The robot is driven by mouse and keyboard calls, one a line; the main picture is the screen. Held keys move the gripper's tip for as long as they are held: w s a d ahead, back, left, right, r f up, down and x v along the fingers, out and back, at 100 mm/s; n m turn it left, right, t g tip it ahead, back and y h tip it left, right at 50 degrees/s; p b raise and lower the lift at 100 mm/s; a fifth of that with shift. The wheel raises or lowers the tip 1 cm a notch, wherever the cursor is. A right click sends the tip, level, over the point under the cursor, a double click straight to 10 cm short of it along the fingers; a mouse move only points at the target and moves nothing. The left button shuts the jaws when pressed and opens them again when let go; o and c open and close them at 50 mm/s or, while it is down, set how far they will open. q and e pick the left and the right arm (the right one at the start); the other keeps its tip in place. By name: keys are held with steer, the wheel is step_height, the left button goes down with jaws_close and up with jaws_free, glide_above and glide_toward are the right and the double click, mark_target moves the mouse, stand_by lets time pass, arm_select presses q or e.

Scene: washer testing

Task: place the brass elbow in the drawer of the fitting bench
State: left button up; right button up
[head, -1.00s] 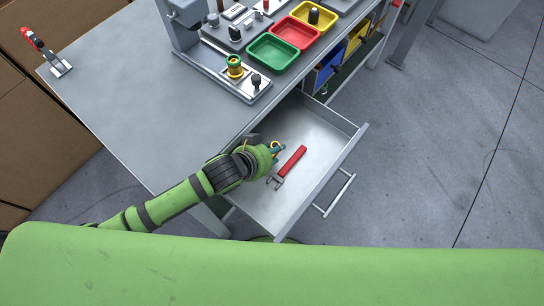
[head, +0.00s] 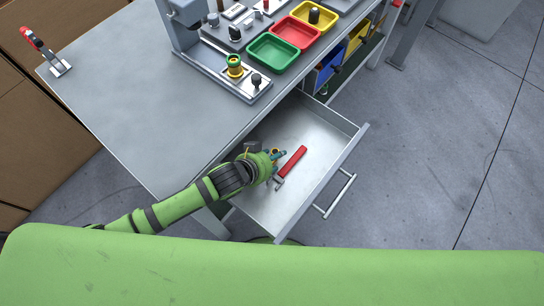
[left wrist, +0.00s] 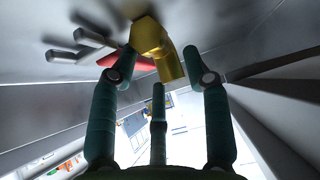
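The brass elbow (left wrist: 160,48) is a yellow bent pipe piece. In the left wrist view it sits between the fingertips of my left gripper (left wrist: 160,58), which close on it from both sides. In the head view my left gripper (head: 276,157) reaches into the open drawer (head: 325,137) of the fitting bench (head: 125,85), and only a little of the elbow shows among the teal fingers. The elbow is low, close to the drawer floor; I cannot tell whether it touches it. My right gripper is in neither view.
A red-handled tool (head: 291,162) lies in the drawer just right of my left gripper. The drawer's far part is bare. Green (head: 272,51), red (head: 296,33) and yellow (head: 313,16) trays and a fixture with a brass piece (head: 234,66) stand on the bench top.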

arm_select(q)
steer(key=shift+r, duration=0.2)
steer(key=p+v, duration=1.2)
steer(key=shift+s+f, duration=0.1)
steer(key=shift+f, duration=0.15)
